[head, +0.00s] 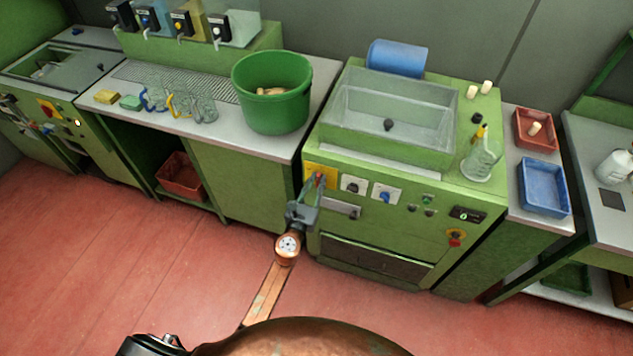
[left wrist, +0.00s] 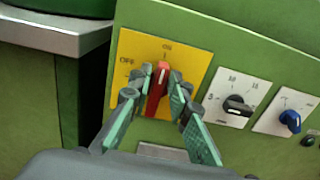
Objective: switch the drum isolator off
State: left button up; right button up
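The drum isolator is a red handle on a yellow plate (head: 312,170) at the upper left of the green machine's front panel. In the left wrist view the red handle (left wrist: 157,92) stands nearly upright, its white-marked tip toward ON; OFF is printed to the left on the yellow plate (left wrist: 195,68). My left gripper (head: 317,184) is at the plate. In the left wrist view its fingertips (left wrist: 161,76) lie on both sides of the handle, closed against it, and hide part of its sides. My right gripper is not in view.
Right of the plate are a black-knobbed switch (left wrist: 237,106) and a blue-knobbed switch (left wrist: 290,121). Below is a metal drawer pull (head: 341,209). A green bucket (head: 272,115) stands on the left counter.

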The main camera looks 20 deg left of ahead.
pick_arm(q)
grip_shut()
jog(key=shift+n, duration=0.3)
jog(key=shift+a+f+n+b, duration=0.3)
jog(key=shift+n+b, duration=0.05)
jog(key=shift+n, duration=2.5)
jog(key=shift+a+f+n+b, duration=0.3)
jog(key=shift+a+n+b, duration=0.05)
jog(key=shift+n, duration=2.55)
jog(key=shift+a+f+n+b, duration=0.3)
jog(key=shift+n+b, duration=0.05)
jog(key=shift+n, duration=2.5)
jog(key=shift+o, duration=2)
grip_release()
